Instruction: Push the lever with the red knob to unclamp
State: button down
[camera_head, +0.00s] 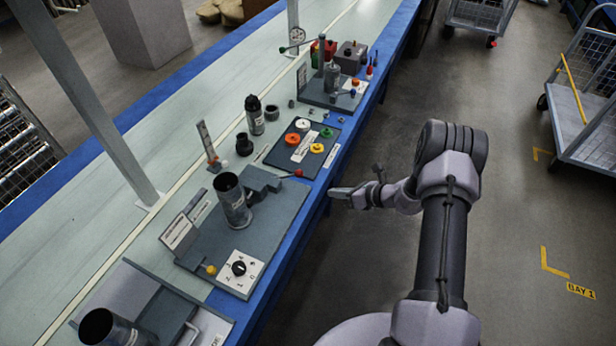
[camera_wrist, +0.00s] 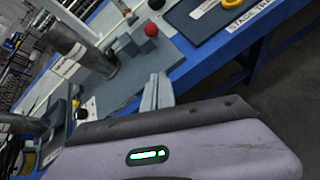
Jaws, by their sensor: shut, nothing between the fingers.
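The lever's red knob (camera_head: 298,173) sticks out over the blue front edge of the bench, beside a grey clamp block (camera_head: 262,180). A dark upright tube (camera_head: 232,200) stands on the grey plate by that block. In the wrist view the red knob (camera_wrist: 151,30) is above my fingers, with the dark tube (camera_wrist: 75,45) to their left. My gripper (camera_head: 338,191) is shut and empty, just off the bench edge, to the right of and slightly below the knob in the head view. It appears apart from the knob. The fingers (camera_wrist: 157,92) are also seen from the wrist.
A white dial panel (camera_head: 240,290) is on the plate's near end. A dark tray with coloured round parts (camera_head: 330,132) lies beyond the lever. Another dark tube (camera_head: 105,328) stands nearer. The floor right of the bench is open; a wire cart (camera_head: 590,145) stands far right.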

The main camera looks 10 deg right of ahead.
jog(key=shift+a, duration=0.1)
jog(key=b+x, duration=0.4)
jog(key=x, duration=0.6)
jog(key=shift+w+a+f, duration=0.1)
jog(key=shift+a, duration=0.1)
jog(key=w+r, duration=0.1)
jog(key=w+r+b, duration=0.1)
jog(key=r, duration=0.1)
jog(key=shift+w+a, duration=0.3)
jog(key=shift+a, duration=0.1)
